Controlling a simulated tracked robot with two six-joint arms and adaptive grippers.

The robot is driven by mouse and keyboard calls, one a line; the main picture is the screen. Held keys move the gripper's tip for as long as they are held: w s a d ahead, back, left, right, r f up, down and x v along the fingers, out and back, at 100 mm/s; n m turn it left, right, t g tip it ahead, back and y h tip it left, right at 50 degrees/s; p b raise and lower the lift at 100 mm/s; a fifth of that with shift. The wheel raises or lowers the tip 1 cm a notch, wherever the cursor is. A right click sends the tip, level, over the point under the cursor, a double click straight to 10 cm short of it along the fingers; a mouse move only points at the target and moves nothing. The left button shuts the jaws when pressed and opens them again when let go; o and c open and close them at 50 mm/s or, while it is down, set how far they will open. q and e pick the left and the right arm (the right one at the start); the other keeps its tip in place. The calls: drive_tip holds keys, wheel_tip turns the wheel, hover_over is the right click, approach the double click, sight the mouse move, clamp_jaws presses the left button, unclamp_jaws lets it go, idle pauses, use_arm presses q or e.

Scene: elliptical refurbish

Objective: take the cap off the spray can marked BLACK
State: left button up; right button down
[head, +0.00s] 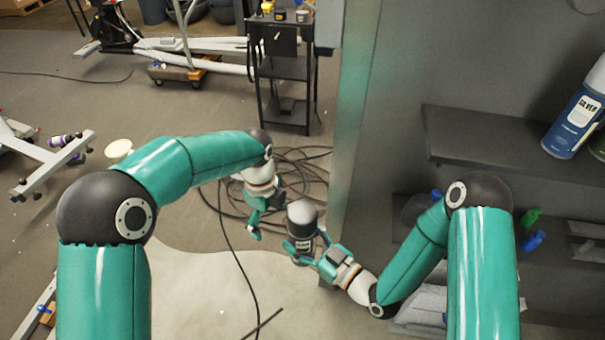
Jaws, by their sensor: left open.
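A dark spray can (301,239) with a rounded grey cap (301,213) is near the middle of the head view, upright or slightly tilted. Its label is too small to read surely. My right gripper (314,256) has its fingers around the lower part of the can and holds it up above the floor. The can's bottom is partly hidden by the fingers. The cap sits on top of the can. My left gripper (264,224) is open and empty, left of the can at about the cap's height in the picture, apart from it.
A shelf unit (480,135) stands at the right, with a blue SILVER spray can (578,120) on its upper shelf. A black cart (283,68) stands behind. Cables (240,270) lie on the floor. Exercise machine frames (55,165) are at the left.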

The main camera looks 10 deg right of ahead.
sight(304, 209)
use_arm(q)
drive_tip(key=s+d+r+m, duration=0.1)
drive_tip(key=d+r+m, duration=0.1)
drive_tip(key=r, duration=0.4)
drive_tip(key=s+d+r+m, duration=0.1)
drive_tip(key=d+r+m, duration=0.2)
drive_tip(key=r, duration=0.3)
drive_tip(key=s+d+r+m, duration=0.2)
drive_tip(key=r+m, duration=0.1)
drive_tip(key=r, duration=0.3)
drive_tip(key=shift+d+r+m, duration=0.1)
drive_tip(key=shift+d+m, duration=0.1)
drive_tip(key=shift+m, duration=0.1)
drive_tip(key=shift+s+d, duration=0.1)
wheel_tip(304, 209, down, 12)
drive_tip(key=shift+r, duration=0.25)
drive_tip(key=c, duration=1.4)
drive_tip(key=shift+d+r, duration=0.15)
drive_tip(key=shift+r, duration=0.05)
